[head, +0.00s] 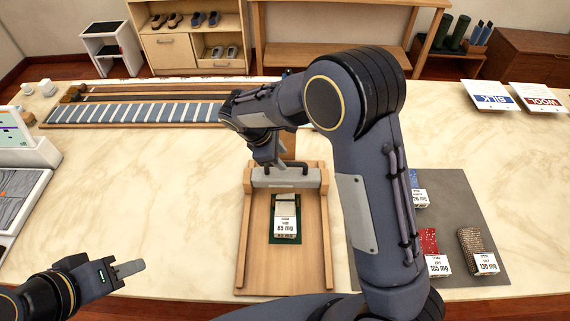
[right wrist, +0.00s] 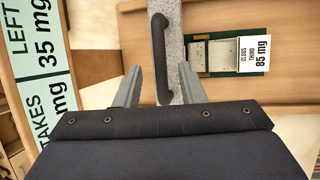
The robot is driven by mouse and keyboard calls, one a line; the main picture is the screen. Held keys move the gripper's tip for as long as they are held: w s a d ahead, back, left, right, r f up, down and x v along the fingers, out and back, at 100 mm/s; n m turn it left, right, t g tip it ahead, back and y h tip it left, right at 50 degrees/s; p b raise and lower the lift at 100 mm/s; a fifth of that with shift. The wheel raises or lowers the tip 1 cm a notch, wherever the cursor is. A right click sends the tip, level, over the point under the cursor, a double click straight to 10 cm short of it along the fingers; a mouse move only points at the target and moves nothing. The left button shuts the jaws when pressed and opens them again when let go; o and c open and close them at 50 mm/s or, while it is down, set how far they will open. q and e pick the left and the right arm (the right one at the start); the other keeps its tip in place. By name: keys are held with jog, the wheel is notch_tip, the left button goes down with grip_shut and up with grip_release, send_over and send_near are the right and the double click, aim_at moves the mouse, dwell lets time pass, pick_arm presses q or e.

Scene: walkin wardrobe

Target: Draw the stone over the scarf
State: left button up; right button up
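The stone (head: 300,178) is a grey speckled bar with a dark handle, lying across the wooden tray between its side rails; it also shows in the right wrist view (right wrist: 174,20). The scarf (head: 274,238) seems to be the small green piece with a pale top and an "85 mg" label, lying flat in front of the stone; it shows in the right wrist view (right wrist: 202,73). My right gripper (right wrist: 160,75) is open, its fingers apart on either side of the handle. My left gripper (head: 130,268) is empty at lower left; its finger gap is not visible.
The wooden tray (head: 255,275) stands on a pale marble counter. A grey mat (head: 462,195) at right holds labelled folded cloths. A long slatted rack (head: 130,114) lies behind left. Silk and wool cards (head: 490,97) lie at back right.

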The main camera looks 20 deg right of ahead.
aim_at(286, 175)
jog(key=b+x, duration=0.1)
jog(key=x, duration=0.2)
jog(key=shift+r, duration=0.1)
jog(key=shift+a, duration=0.1)
grip_shut()
